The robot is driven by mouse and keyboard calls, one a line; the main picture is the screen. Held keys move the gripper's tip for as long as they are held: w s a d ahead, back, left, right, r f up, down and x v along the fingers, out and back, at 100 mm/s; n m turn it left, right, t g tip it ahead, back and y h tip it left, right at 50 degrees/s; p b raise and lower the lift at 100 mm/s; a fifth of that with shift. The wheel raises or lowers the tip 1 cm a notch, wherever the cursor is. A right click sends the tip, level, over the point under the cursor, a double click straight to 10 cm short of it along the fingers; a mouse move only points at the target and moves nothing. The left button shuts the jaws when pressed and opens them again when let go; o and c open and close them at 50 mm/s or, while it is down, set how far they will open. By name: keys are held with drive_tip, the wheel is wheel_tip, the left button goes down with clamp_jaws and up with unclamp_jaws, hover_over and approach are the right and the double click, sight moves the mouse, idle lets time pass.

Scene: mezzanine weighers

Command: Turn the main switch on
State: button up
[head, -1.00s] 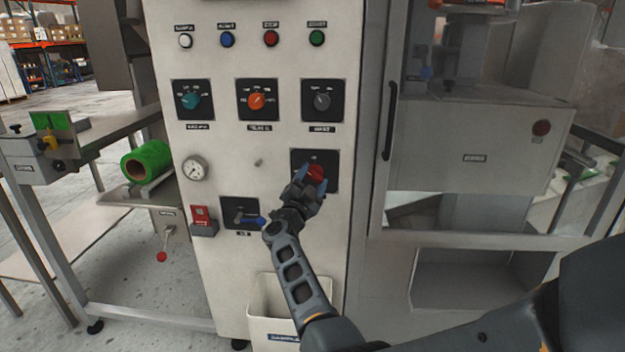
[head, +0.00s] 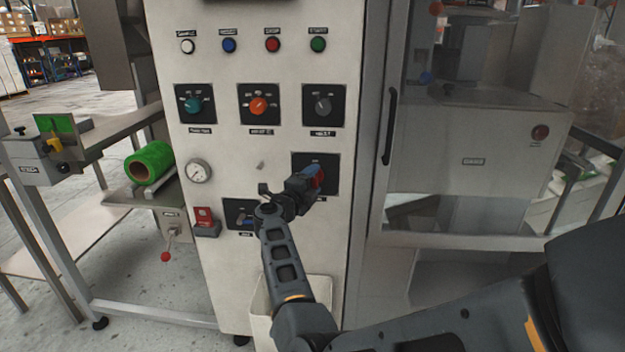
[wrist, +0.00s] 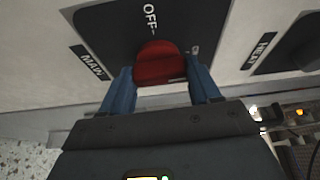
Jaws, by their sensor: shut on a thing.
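The main switch is a red rotary knob (head: 315,178) on a black square plate (head: 328,165), low on the right of the pale control panel. In the wrist view the red knob (wrist: 160,64) sits between my two blue fingers, below an "OFF" mark. A second small mark beside the knob, near the right finger, is too small to read. My gripper (head: 312,181) is shut on the knob in the head view, and its fingers also flank it in the wrist view (wrist: 162,84). The gripper hides part of the knob and the plate in the head view.
Three other rotary switches, teal (head: 194,105), orange (head: 258,105) and grey (head: 323,105), sit above. A cabinet door handle (head: 389,125) stands to the right.

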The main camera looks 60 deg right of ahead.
drive_tip(key=shift+f+m, duration=0.1)
drive_tip(key=shift+m, duration=0.2)
idle(0.4)
drive_tip(key=o, duration=1.1)
drive_tip(key=shift+c, duration=0.2)
drive_tip(key=a, duration=0.7)
drive_tip(key=shift+a, duration=0.4)
drive_tip(key=shift+s, duration=0.1)
